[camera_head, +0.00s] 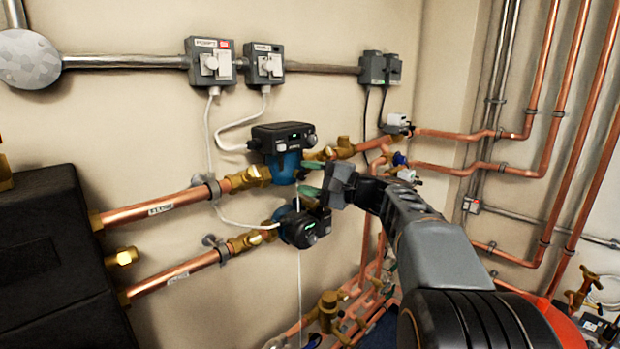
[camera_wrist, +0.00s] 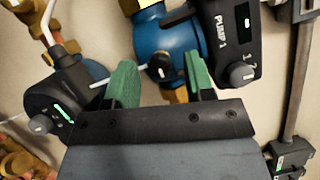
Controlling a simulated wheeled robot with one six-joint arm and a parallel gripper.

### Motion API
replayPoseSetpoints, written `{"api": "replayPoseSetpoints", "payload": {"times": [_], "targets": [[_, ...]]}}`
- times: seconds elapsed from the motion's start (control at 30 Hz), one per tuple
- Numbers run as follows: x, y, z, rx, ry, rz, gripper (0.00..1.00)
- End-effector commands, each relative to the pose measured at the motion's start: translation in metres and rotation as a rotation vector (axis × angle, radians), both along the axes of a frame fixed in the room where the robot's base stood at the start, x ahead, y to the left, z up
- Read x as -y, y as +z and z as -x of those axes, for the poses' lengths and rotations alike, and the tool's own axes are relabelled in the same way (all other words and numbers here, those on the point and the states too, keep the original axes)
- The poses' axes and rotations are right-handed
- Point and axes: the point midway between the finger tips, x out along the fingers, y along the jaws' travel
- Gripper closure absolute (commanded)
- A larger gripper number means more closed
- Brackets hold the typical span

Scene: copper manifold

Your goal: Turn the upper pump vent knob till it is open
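The upper pump (camera_head: 284,166) has a blue body and a black control box, and it sits on the upper copper pipe. In the wrist view its blue body (camera_wrist: 158,34) fills the top middle, beside the box marked PUMP 1 (camera_wrist: 232,40). A small dark knob with a pale mark (camera_wrist: 164,68), which looks like the vent knob, shows on the blue body between my green fingers. My gripper (camera_wrist: 158,62) is open around it in that view; contact cannot be told. In the head view my gripper (camera_head: 310,178) is at the pump's right side, and the knob cannot be made out.
The lower pump (camera_head: 302,226) is close below my gripper; it also shows in the wrist view (camera_wrist: 62,100). Brass fittings (camera_head: 343,148) and copper pipes (camera_head: 450,168) lie to the right. Grey switch boxes (camera_head: 212,62) are on the wall above.

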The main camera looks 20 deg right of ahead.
Motion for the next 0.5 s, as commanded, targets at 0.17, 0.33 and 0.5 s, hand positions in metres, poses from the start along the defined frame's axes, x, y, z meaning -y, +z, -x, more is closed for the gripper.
{"api": "replayPoseSetpoints", "payload": {"times": [0.17, 0.33, 0.5], "targets": [[0.0, 0.0, 0.0, 0.001, 0.0, 0.001, 0.49], [0.004, 0.0, 0.003, 0.0, -0.002, 0.001, 0.49], [0.023, -0.002, 0.021, 0.001, -0.005, 0.001, 0.49]]}}
